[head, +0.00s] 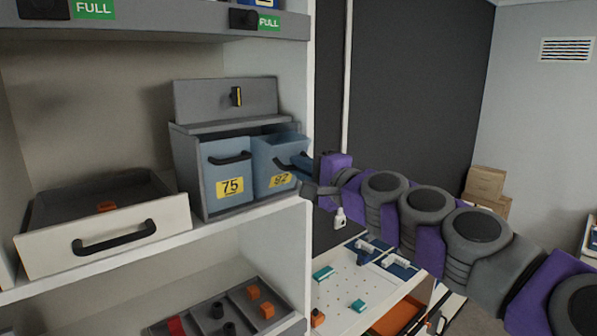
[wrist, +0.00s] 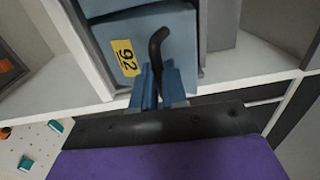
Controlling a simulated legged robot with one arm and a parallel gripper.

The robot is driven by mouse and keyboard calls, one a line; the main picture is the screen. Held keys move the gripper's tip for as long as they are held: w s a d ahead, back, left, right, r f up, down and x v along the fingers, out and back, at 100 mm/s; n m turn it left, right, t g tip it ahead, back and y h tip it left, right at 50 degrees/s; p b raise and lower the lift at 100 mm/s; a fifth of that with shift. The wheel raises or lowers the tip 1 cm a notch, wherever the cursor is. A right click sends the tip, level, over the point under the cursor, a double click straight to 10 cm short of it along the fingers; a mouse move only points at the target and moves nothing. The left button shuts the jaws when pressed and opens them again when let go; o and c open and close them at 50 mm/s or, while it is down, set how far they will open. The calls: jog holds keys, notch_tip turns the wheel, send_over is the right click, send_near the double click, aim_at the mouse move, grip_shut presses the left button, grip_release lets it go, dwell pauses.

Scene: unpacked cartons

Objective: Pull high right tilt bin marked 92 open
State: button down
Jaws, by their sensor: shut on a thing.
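The blue tilt bin marked 92 (head: 266,157) is the right one of two in a grey housing on the shelf. Its top leans a little outward from the housing. The wrist view shows its yellow 92 label (wrist: 125,58) and its dark curved handle (wrist: 157,45). My gripper (head: 297,164) reaches in from the right in the head view. In the wrist view my gripper (wrist: 160,85) has its blue fingers shut on the lower end of the handle. In the head view the fingers partly hide the handle.
The bin marked 75 (head: 227,172) sits directly left. A white drawer (head: 105,238) stands partly open at left. The white shelf upright (head: 292,216) is close to my gripper. A pegboard table (head: 357,294) is lower right.

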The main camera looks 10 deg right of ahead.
jog(key=f, duration=0.1)
jog(key=s+f+b, duration=0.1)
jog(key=s+d+f+b, duration=0.1)
jog(key=f, duration=0.1)
jog(key=shift+d, duration=0.1)
jog(key=shift+a+f, duration=0.15)
jog(key=shift+a, duration=0.05)
dwell(0.4)
jog(key=c, duration=1.6)
grip_release()
jog(key=shift+c, duration=0.2)
jog(key=o, duration=0.3)
jog(key=shift+d, duration=0.2)
jog(key=shift+o, duration=0.8)
jog(key=shift+w+d, duration=0.1)
jog(key=shift+w, duration=0.05)
